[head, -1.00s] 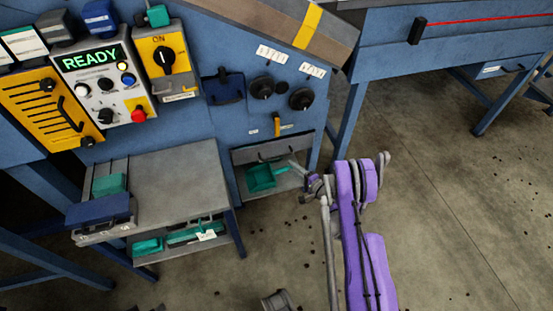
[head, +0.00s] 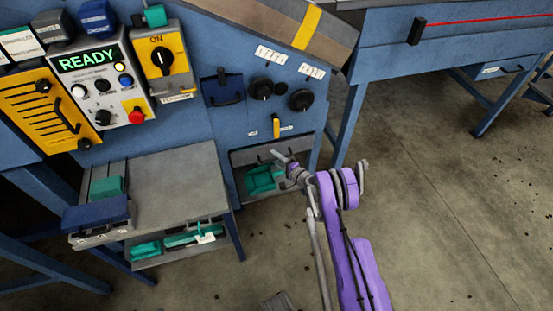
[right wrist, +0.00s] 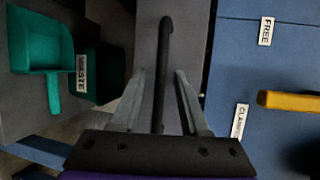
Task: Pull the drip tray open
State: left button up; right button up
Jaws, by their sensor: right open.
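The drip tray (head: 242,158) shows as a grey front low in the blue machine, with a dark bar handle. In the right wrist view its grey front (right wrist: 146,40) fills the middle, and the black handle (right wrist: 164,60) runs up the picture. My right gripper (head: 284,159) is at the tray front in the head view and hides part of the handle. In the right wrist view this gripper (right wrist: 159,74) is open, with one finger on each side of the handle and gaps visible. The tray appears closed. My left gripper is not in view.
A yellow lever (head: 276,126) sits above the tray, near FREE (right wrist: 266,31) and CLAMPED labels. A green scoop (head: 260,178) and a WASTE-labelled green bin (right wrist: 95,70) are below. A grey side table (head: 185,180) stands left. The floor right is open.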

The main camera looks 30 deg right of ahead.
jog(key=shift+c, duration=0.3)
grip_shut()
dwell(1.1)
